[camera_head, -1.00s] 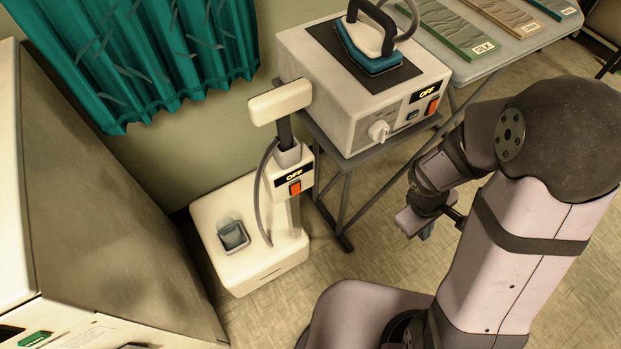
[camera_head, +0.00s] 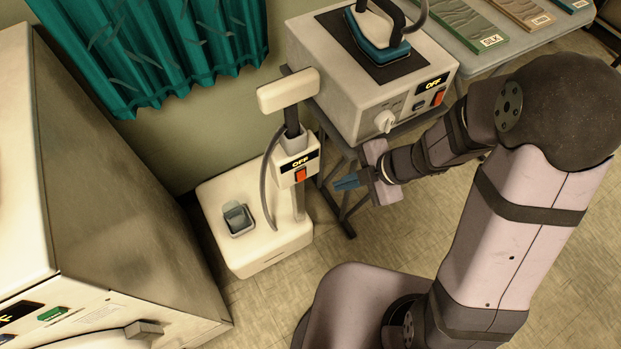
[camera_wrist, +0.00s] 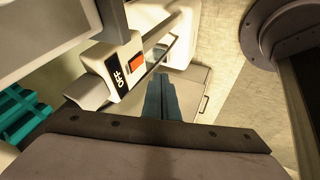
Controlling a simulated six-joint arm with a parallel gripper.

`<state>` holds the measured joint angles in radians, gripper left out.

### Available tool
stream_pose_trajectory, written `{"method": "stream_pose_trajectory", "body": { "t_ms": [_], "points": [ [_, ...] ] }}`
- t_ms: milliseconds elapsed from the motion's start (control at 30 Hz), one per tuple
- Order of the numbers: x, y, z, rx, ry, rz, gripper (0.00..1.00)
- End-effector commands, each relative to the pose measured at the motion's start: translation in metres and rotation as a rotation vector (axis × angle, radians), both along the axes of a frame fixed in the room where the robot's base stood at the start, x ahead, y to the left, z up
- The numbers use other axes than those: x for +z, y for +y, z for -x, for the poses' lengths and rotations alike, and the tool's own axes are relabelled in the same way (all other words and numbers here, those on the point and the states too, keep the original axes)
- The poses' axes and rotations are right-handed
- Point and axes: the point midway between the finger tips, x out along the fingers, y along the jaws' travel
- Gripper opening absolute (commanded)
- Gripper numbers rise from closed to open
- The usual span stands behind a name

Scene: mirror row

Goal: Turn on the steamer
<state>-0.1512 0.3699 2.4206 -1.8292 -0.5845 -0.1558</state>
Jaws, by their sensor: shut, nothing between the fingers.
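The steamer (camera_head: 262,258) is a cream floor unit with a pole, a wide head (camera_head: 288,91) and a hose. Its control box (camera_head: 299,165) carries an "OFF" display and a red-orange switch (camera_head: 301,175). In the wrist view the control box (camera_wrist: 118,75) and switch (camera_wrist: 136,65) show at upper left. My gripper (camera_head: 340,184) is to the right of the control box, slightly below the switch, with its fingers pointing left toward the pole and apart from it. The blue fingers (camera_wrist: 160,97) are shut and empty in the wrist view.
A boxy iron station (camera_head: 370,90) with its own "OFF" display and red switch stands on a stand behind my gripper, holding an iron (camera_head: 380,45). A large cream machine (camera_head: 130,190) fills the left. Teal curtains (camera_head: 150,45) hang at the back. Floor is clear in front.

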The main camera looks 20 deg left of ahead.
Motion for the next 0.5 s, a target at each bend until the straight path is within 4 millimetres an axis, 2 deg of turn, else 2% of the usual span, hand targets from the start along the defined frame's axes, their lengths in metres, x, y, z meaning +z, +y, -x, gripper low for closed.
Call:
{"method": "stream_pose_trajectory", "body": {
  "t_ms": [133,500],
  "points": [
    [0.0036,0.0055,0.0036,0.02,0.003,-0.025,0.0],
    [0.0025,0.0054,0.0031,0.021,0.0,-0.023,0.0]
  ]
}}
